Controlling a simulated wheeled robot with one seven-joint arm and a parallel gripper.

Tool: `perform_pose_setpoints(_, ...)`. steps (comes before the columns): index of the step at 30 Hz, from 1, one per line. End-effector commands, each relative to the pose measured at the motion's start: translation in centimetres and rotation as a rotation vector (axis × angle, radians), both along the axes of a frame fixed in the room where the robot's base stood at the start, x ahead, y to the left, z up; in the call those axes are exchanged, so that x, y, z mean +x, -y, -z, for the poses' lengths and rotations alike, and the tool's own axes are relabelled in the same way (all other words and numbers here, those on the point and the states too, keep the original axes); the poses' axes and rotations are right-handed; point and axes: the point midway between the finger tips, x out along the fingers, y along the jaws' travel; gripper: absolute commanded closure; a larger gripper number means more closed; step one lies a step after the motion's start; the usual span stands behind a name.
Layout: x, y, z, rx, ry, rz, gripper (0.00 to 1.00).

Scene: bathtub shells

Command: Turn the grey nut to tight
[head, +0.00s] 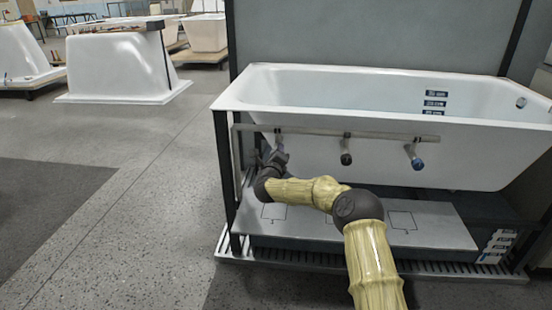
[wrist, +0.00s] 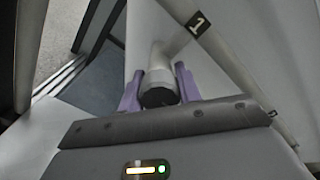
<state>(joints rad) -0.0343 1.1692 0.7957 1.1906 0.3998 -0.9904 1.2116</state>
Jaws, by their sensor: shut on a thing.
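The grey nut (wrist: 159,82) sits at the end of a short pipe stub, with its dark round end face towards me in the wrist view. My gripper (wrist: 159,88) has its two purple fingers on either side of the nut, shut on it. In the head view my gripper (head: 274,157) is at the leftmost stub under the rail on the tub's front. It mostly hides the nut there. A tag marked 1 is on the pipe in the wrist view. How tight the nut is cannot be told.
Along the same rail (head: 315,132) hang a black nut (head: 346,158) and a blue nut (head: 416,163), to the right. The white bathtub (head: 380,100) is behind them. A grey board (head: 440,228) with marked squares lies below. Open floor is at left.

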Motion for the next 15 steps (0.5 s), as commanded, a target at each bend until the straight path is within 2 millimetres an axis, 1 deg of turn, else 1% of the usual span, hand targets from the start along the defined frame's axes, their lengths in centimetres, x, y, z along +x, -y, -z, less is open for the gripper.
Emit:
perform_pose_setpoints(1,0.00,0.10,0.45,0.014,-0.004,0.001,0.89)
perform_pose_setpoints(6,0.00,0.08,0.37,0.046,-0.004,0.001,0.89)
perform_pose_setpoints(15,-0.01,0.08,0.35,0.051,-0.004,0.002,0.89)
